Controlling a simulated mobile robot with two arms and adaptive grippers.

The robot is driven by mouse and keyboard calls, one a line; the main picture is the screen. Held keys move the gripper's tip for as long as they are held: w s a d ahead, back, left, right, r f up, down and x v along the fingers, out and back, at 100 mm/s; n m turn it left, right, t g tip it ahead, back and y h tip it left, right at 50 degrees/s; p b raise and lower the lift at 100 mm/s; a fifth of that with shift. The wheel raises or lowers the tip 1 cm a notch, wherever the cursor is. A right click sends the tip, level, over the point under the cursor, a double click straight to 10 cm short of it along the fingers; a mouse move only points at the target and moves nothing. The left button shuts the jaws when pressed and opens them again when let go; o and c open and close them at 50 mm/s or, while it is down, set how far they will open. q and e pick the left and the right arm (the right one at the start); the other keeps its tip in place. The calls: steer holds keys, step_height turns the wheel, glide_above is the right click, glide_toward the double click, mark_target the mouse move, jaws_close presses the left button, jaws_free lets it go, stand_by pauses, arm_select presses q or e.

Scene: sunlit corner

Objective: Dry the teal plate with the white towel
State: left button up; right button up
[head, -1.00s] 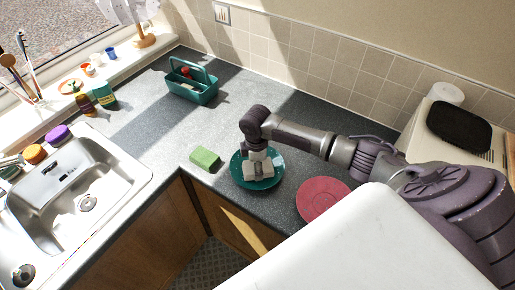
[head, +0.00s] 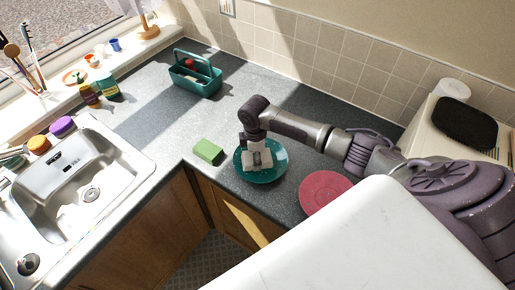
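The teal plate (head: 267,176) lies on the grey counter near its front edge, in the head view. My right gripper (head: 257,150) points down over the plate, its arm coming in from the right. A pale, bunched white towel (head: 262,160) is under its fingers, against the upper middle of the plate. The fingers look closed on the towel, though they are small and partly hidden. The gripper and towel cover part of the plate. My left gripper is not in view.
A green sponge (head: 208,151) lies just left of the plate, and a red plate (head: 325,192) lies to its right. A teal caddy (head: 197,82) stands farther back. The sink (head: 75,180) is at left. Counter behind the plate is clear.

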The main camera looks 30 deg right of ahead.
steer(key=shift+s+a, duration=0.2)
steer(key=shift+s, duration=0.05)
steer(key=shift+w+d, duration=0.2)
steer(key=shift+d, duration=0.7)
steer(key=shift+w+d, duration=0.15)
steer(key=shift+d, duration=0.7)
steer(key=shift+s+a, duration=0.95)
steer(key=shift+a, duration=0.3)
steer(key=shift+w+d+f+b, duration=0.1)
steer(key=shift+w+d+b, duration=0.25)
steer(key=shift+w, duration=0.3)
steer(key=shift+w+d+f+b, duration=0.1)
steer(key=shift+w+d+b, duration=0.15)
steer(key=shift+w+b, duration=0.3)
steer(key=shift+w+d+r, duration=0.1)
steer(key=shift+w+d, duration=0.05)
steer(key=shift+w, duration=0.3)
steer(key=shift+r, duration=0.1)
